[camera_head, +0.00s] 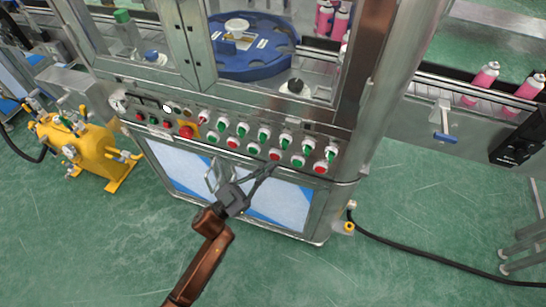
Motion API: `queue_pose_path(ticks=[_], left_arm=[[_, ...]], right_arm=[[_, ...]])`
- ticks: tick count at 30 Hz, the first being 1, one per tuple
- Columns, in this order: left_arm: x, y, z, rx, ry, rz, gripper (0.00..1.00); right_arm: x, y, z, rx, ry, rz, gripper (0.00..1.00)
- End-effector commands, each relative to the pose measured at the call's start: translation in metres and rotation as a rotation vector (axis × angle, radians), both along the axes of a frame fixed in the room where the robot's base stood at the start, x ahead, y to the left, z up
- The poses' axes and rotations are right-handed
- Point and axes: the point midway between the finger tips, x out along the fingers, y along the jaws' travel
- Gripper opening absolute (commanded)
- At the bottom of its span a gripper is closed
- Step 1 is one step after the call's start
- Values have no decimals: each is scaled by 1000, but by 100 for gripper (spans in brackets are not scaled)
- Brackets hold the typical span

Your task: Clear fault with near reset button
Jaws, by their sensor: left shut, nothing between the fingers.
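My left gripper (269,172) is shut and empty. Its fingertips are just below one red button (275,155) toward the right of the lower row; I cannot tell whether they touch it. A larger red mushroom button (187,131) is on the left part of the panel. Button labels are too small to read. My right gripper is not in view.
Below the panel are cabinet doors (282,203) with blue-and-white fronts. A yellow tank (85,150) stands on the floor at left. A blue turntable (255,62) is behind the machine frame. A black hose (420,255) lies on the green floor at right.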

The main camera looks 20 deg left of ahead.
Motion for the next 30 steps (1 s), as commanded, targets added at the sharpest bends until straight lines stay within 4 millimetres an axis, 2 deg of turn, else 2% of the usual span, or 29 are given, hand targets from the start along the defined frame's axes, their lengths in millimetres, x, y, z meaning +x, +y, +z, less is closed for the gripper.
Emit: queue_pose_path(ticks=[11, 24, 30], left_arm=[[-3, 1, 0, 0, 0, 1, 0], [-42, 4, 2, 0, 0, 1, 0], [-52, 4, 1, -1, -1, 1, 0]], right_arm=[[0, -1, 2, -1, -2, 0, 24], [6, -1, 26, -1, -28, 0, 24], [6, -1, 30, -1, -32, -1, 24]])
